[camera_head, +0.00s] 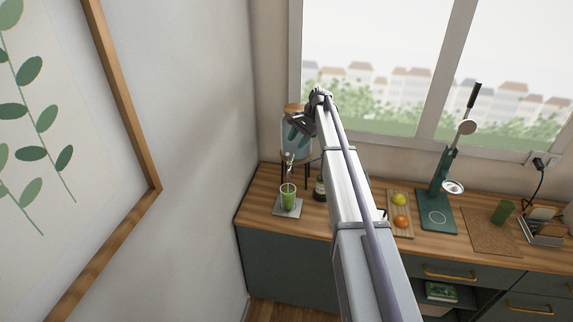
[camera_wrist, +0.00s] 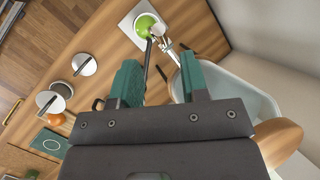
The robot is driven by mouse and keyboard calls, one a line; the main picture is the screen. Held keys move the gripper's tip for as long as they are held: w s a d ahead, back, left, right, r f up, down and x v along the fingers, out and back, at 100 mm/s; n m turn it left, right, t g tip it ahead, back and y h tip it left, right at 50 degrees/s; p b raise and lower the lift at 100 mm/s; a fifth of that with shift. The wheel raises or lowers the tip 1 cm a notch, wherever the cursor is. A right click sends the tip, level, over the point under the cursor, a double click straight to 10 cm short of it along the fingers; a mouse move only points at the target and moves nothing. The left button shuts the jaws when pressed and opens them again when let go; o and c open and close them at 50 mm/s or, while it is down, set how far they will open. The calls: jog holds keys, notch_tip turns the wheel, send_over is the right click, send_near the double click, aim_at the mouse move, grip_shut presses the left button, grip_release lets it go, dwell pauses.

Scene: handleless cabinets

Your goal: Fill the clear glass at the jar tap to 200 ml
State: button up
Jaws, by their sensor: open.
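The clear glass (camera_head: 288,195) holds green liquid and stands upright on a pale square plate (camera_head: 279,209); the exact level cannot be read. The glass also shows in the wrist view (camera_wrist: 145,24). The jar (camera_head: 290,143), with pale blue contents and a wooden lid, stands on a dark-legged stand behind the glass. Its metal tap (camera_head: 289,158) is above the glass; it also shows in the wrist view (camera_wrist: 162,40). Whether liquid is flowing is unclear. My gripper (camera_wrist: 158,78) is open, its green fingers apart and empty, near the jar and tap. In the head view, my gripper (camera_head: 296,130) partly hides the jar.
Further right are a wooden tray (camera_head: 399,232) with fruit, a tall green appliance (camera_head: 439,190), a green cup (camera_head: 502,211) and a rack (camera_head: 541,231). A wall borders the counter's left end.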

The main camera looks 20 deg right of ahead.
aim_at(289, 159)
jog(key=b+x, duration=0.7)
jog(key=x, duration=0.2)
jog(key=shift+f, duration=0.3)
jog(key=shift+a+r, duration=0.15)
jog(key=shift+a, duration=0.05)
grip_shut()
